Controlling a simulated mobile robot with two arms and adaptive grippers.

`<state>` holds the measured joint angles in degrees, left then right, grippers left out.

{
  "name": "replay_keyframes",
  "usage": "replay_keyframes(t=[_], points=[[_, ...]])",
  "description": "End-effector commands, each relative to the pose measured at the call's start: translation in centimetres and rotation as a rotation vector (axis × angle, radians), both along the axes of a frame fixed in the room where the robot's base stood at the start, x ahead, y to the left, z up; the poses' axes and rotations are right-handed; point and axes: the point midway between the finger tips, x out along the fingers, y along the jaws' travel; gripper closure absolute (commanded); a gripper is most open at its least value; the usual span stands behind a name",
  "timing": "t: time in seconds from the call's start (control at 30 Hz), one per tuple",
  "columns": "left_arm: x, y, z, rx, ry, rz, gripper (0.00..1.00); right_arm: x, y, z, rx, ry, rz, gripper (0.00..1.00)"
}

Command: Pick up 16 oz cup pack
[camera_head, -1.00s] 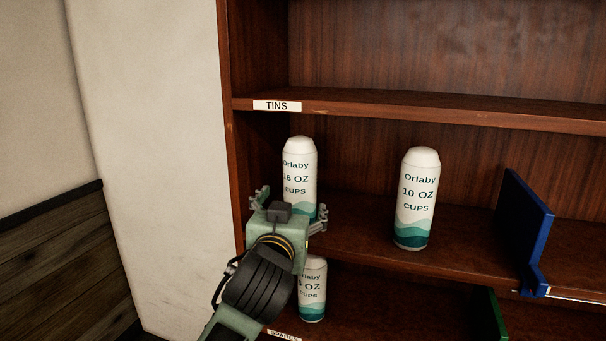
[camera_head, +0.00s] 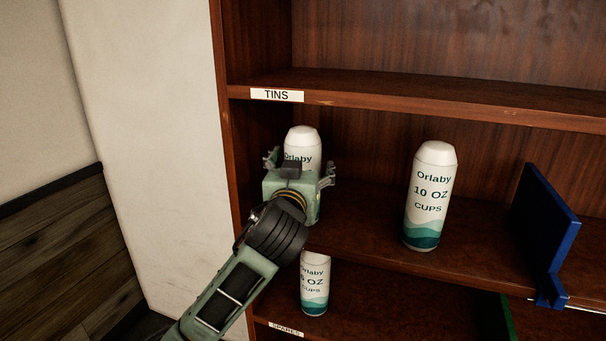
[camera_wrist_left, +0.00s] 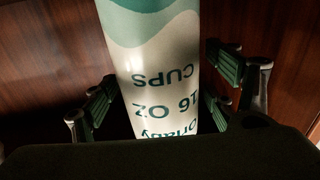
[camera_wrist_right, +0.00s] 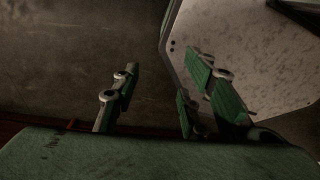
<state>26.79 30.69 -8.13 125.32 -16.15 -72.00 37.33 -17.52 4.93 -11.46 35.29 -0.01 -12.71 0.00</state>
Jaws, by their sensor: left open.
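The 16 oz cup pack (camera_head: 301,141) is a white cylinder with a teal wave, upright at the left end of the middle shelf. My left gripper (camera_head: 300,172) is in front of it and hides much of it in the head view. In the left wrist view the pack (camera_wrist_left: 158,75) stands between the spread fingers of the left gripper (camera_wrist_left: 165,100), with its "16 OZ CUPS" print upside down. The fingers are open on both sides of it. My right gripper (camera_wrist_right: 155,100) shows only in its own wrist view, with its fingers apart and nothing between them.
A 10 oz cup pack (camera_head: 430,195) stands to the right on the same shelf. Another cup pack (camera_head: 314,285) stands on the shelf below, above a SPARES label (camera_head: 286,328). A blue divider (camera_head: 548,230) stands farther right. The TINS shelf (camera_head: 420,95) is overhead.

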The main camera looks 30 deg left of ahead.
Motion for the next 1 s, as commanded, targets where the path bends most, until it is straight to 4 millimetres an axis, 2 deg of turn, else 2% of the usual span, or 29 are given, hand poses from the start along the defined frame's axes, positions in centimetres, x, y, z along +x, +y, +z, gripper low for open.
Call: replay_keyframes(t=[0.1, 0.23, 0.6, 0.9, 1.0], points=[[0.2, 0.1, 0.0, 0.000, -0.001, -0.001, 0.20, 1.7, 0.2, 0.2, 0.004, -0.027, 0.000, 0.60], [0.2, 0.1, 0.0, 0.000, -0.001, -0.001, 0.20, 2.0, 0.4, 0.2, 0.006, -0.031, 0.000, 0.60], [0.1, 0.1, 0.0, -0.001, 0.000, -0.001, 0.53, 0.4, 1.1, 0.0, 0.013, -0.006, -0.004, 0.60], [0.1, 0.0, 0.0, -0.001, 0.000, -0.001, 0.79, 0.3, 0.9, 0.0, 0.011, -0.005, -0.003, 0.60], [0.1, 0.1, 0.1, 0.001, -0.004, -0.001, 0.81, 0.4, 0.7, 0.0, 0.009, -0.006, -0.002, 0.60]])
